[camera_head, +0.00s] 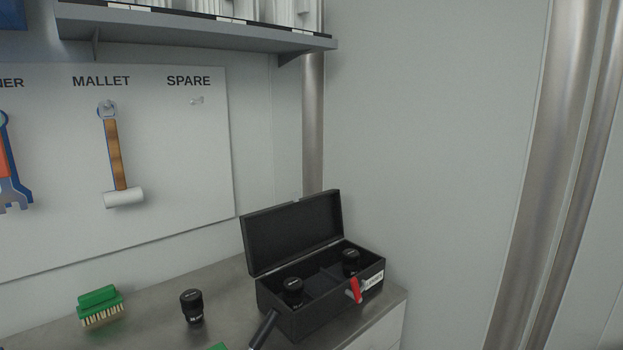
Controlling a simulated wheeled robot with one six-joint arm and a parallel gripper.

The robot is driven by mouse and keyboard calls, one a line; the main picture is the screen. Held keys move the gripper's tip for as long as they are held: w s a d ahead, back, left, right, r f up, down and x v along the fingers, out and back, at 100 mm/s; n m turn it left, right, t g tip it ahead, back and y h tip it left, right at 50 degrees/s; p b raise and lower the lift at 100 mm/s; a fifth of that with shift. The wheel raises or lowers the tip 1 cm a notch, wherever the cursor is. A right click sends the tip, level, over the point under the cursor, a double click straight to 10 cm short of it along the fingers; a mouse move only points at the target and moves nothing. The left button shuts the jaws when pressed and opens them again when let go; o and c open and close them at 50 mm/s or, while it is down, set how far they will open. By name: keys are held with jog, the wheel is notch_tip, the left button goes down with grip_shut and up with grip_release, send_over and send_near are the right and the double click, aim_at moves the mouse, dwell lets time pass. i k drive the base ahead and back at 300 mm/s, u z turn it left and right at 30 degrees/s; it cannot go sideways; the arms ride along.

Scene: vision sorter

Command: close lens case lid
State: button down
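The black lens case (318,323) stands on the metal counter near its right end. Its lid (292,231) is open, hinged at the back and tilted up near the wall. Inside, one black lens (292,292) stands in the left part and another lens (350,262) in the right part, with a divider between them. A white label (373,281) is on the case's right end, and a small red piece (354,290) shows beside it; I cannot tell what it is. My gripper is not recognisable in this view.
A third black lens (192,306) stands on the counter (227,282) left of the case. A green brush (100,304) lies farther left. A dark rod (263,329) crosses the case's lower left. A mallet (117,160) hangs on the wall board under a shelf (200,29).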

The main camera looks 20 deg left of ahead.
aim_at(275, 236)
jog(key=u, duration=0.45)
jog(key=i, duration=0.9)
jog(key=u, duration=0.6)
